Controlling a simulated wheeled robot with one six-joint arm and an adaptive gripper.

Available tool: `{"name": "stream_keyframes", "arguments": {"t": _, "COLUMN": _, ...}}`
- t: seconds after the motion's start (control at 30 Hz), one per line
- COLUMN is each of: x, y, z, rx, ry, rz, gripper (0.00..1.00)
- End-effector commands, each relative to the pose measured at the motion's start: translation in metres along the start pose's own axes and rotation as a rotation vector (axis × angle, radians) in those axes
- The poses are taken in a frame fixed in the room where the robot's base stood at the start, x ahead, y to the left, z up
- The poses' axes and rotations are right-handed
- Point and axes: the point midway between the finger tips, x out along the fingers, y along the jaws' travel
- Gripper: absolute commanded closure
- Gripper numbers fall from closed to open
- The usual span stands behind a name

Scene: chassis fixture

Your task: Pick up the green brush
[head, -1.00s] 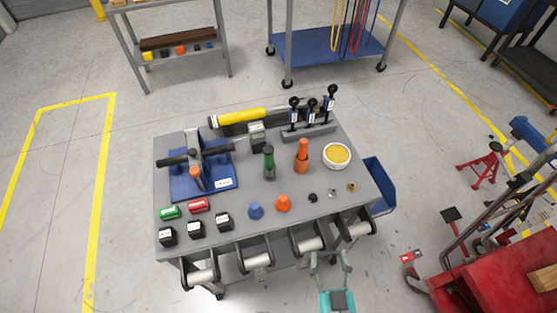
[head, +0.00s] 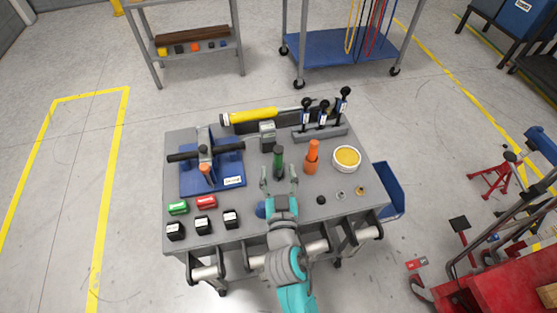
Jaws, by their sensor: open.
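The green brush (head: 278,158) stands upright on the grey table (head: 190,250), with its dark tip up, between a grey box and an orange bottle-like item. My gripper (head: 279,178) is open and low over the table, on the near side of the brush. Its two fingers point away from me, one to the left and one to the right of the brush's lower part. I cannot tell whether either finger touches the brush. My gripper and arm hide the orange cone and part of the blue cone (head: 260,210).
The orange item (head: 312,157) stands close to the right of the brush, and a white bowl (head: 346,159) is further right. The grey box (head: 267,135) is behind left. A blue fixture (head: 228,172) with a dark bar lies left. Several small boxes sit front left.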

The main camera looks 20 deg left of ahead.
Motion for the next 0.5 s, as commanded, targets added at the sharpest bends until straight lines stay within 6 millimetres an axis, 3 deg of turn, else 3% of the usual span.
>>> {"name": "stream_keyframes", "arguments": {"t": 0.33, "x": 0.028, "y": 0.002, "z": -0.001, "rx": -0.001, "ry": 0.001, "rz": 0.0, "gripper": 0.41}}
{"name": "stream_keyframes", "arguments": {"t": 0.5, "x": 0.052, "y": 0.007, "z": -0.004, "rx": 0.001, "ry": 0.002, "rz": 0.001, "gripper": 0.41}}
